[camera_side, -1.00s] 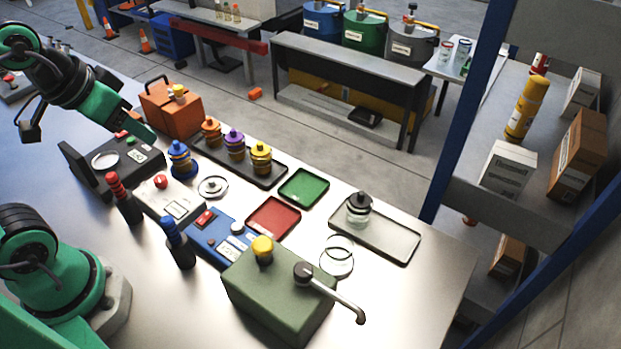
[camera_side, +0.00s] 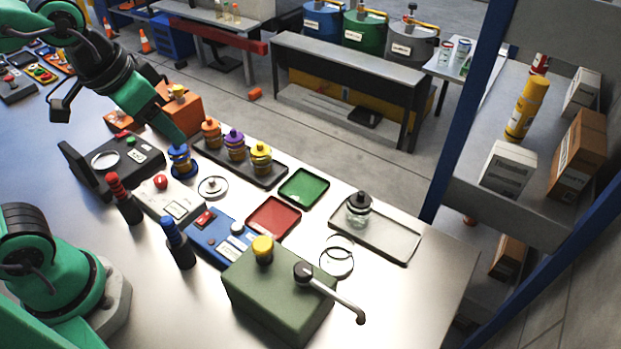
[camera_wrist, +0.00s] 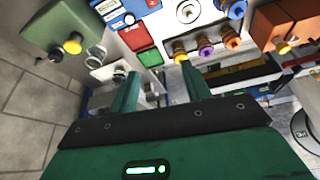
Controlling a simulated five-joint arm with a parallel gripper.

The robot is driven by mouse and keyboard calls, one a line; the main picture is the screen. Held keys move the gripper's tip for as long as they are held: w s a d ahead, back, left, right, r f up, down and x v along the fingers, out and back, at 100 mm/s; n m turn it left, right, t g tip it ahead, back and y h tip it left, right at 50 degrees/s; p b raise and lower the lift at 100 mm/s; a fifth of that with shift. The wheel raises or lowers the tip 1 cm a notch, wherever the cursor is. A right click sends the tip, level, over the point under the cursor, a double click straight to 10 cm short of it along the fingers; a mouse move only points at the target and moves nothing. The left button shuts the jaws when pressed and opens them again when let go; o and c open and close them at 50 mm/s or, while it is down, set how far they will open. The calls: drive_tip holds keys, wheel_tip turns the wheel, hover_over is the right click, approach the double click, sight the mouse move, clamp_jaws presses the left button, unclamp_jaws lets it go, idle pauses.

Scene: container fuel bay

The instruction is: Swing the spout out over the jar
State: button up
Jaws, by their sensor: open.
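The spout (camera_side: 338,296) is a bent metal tube on a black knob, on top of a green tank (camera_side: 275,295) with a yellow cap. It points to the lower right, away from the jar. The jar (camera_side: 359,209) is clear glass with a black top and stands upright on a grey tray (camera_side: 393,243). My gripper (camera_side: 178,132) is at the upper left, above the blue-capped bottle and far from the spout. In the wrist view my gripper (camera_wrist: 160,84) is open with nothing between its fingers. The tank (camera_wrist: 48,25) shows there at the upper left.
Orange, purple and yellow-capped bottles stand in a black tray (camera_side: 275,182). A green tray (camera_side: 304,187) and a red tray (camera_side: 273,218) lie between. A blue device (camera_side: 218,238) and blue-topped bottle (camera_side: 180,247) sit left of the tank.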

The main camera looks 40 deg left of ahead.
drive_tip(key=w+d+f+m+g, duration=0.1)
drive_tip(key=w+d+m, duration=0.1)
drive_tip(key=d, duration=0.5)
drive_tip(key=w+d+f+m+g, duration=0.1)
drive_tip(key=d+m+g, duration=0.1)
drive_tip(key=d, duration=0.5)
drive_tip(key=m+g, duration=0.1)
drive_tip(key=m, duration=0.2)
hover_over(303, 269)
drive_tip(key=shift+y, duration=0.4)
wheel_tip(303, 269, down, 4)
drive_tip(key=shift+f, duration=0.15)
drive_tip(key=shift+f, duration=0.1)
drive_tip(key=shift+f, duration=3.8)
drive_tip(key=shift+c, duration=0.5)
clamp_jaws()
